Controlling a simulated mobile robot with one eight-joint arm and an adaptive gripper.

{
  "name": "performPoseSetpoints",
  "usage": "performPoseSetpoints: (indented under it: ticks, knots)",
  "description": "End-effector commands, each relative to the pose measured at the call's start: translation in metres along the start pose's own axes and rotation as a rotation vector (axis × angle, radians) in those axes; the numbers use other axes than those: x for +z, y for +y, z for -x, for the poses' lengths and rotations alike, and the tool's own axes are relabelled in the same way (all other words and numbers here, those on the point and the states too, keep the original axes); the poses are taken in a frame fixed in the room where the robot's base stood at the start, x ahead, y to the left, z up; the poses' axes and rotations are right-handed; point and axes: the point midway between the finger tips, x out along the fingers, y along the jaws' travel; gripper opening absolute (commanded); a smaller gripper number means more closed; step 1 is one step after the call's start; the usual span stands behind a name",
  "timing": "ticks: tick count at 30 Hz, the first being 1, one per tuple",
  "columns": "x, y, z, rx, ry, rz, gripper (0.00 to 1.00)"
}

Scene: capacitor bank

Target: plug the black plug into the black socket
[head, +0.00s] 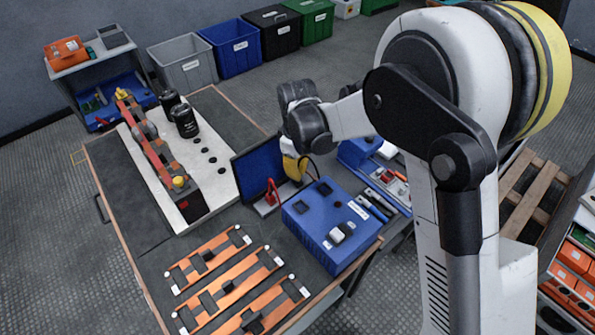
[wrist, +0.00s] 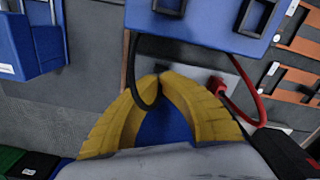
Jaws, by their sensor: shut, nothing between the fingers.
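My gripper (wrist: 161,76) has yellow fingers that meet at the tips, with nothing held between them. In the head view it (head: 294,168) points down beside the blue box (head: 318,248). A black cable (wrist: 134,62) loops from the box's edge to the fingertips in the wrist view. I cannot make out the black plug itself; the fingers may hide it. Two dark square sockets show on the box top, a near one (head: 300,208) and a far one (head: 324,188). I cannot tell which is the black socket.
A red plug (head: 270,192) with a red cable (wrist: 250,92) stands next to the box. An upright blue panel (head: 255,168) is left of my gripper. Orange bars (head: 230,285) lie at the table's front. A capacitor board (head: 210,170) takes up the left.

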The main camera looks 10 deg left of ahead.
Motion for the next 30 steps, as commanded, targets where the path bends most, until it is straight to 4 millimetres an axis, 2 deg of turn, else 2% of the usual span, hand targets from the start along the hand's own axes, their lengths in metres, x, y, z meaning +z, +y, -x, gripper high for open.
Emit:
performPoseSetpoints:
  ticks: [5, 8, 9, 20, 23, 30]
  knots:
    - [0.000, 0.000, -0.003, 0.000, 0.000, 0.000, 0.00]
    - [0.000, 0.000, -0.003, 0.000, 0.000, 0.000, 0.25]
    - [0.000, 0.000, -0.003, 0.000, 0.000, 0.000, 0.31]
    - [0.000, 0.000, 0.002, 0.000, 0.000, 0.000, 0.31]
    - [0.000, 0.000, 0.016, 0.000, 0.000, 0.000, 0.31]
    - [0.000, 0.000, 0.069, 0.000, 0.000, 0.000, 0.31]
